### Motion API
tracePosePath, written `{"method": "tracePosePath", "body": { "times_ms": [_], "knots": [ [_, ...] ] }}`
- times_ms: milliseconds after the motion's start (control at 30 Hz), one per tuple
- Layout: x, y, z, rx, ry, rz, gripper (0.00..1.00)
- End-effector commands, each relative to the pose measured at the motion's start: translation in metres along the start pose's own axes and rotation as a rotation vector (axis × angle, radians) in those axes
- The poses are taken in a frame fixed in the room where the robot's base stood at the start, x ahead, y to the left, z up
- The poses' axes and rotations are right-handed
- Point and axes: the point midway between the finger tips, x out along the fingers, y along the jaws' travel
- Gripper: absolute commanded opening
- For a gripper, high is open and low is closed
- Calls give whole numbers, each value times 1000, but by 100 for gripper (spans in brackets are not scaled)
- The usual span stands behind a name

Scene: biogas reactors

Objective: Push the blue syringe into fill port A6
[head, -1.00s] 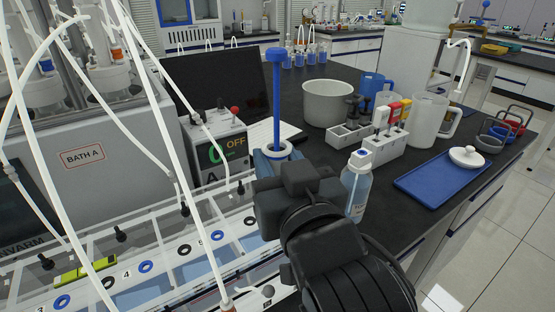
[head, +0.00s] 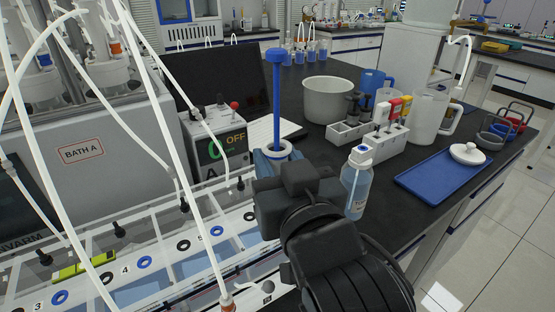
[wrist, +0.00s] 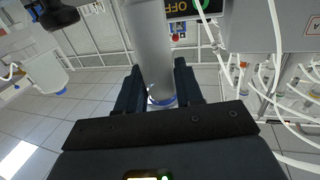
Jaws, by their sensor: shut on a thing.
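The blue syringe has a blue plunger (head: 277,100) standing tall with a round blue cap and a pale collar at its base. My gripper (head: 285,185) is shut on it, and the gripper body hides the lower barrel in the head view. In the wrist view the grey translucent barrel (wrist: 150,45) lies between the two dark fingers of my gripper (wrist: 160,92), with a blue ring near them. A row of blue and black ring ports runs along the white rail, including a blue one (head: 217,231). I cannot pick out port A6 or tell whether the syringe tip touches it.
The BATH A housing (head: 81,152) and a display box (head: 215,140) stand left of the syringe. White tubes cross the left side. A wash bottle (head: 356,185) stands close right of my gripper. A pot (head: 328,105), a syringe rack (head: 385,145) and a blue tray (head: 425,182) are farther right.

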Motion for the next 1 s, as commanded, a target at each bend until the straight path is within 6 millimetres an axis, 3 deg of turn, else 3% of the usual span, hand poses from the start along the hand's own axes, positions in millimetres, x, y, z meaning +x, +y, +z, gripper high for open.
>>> {"method": "tracePosePath", "body": {
  "times_ms": [100, 133, 433, 767, 1000],
  "knots": [
    [0, 0, 0, 0, -1, 0, 9],
    [0, 0, 0, 0, -1, 0, 37],
    [0, 0, 0, 0, 0, 0, 66],
    [-5, 0, 1, 0, 0, 0, 66],
    [-42, 0, 2, 1, -1, -1, 66]
  ]
}}
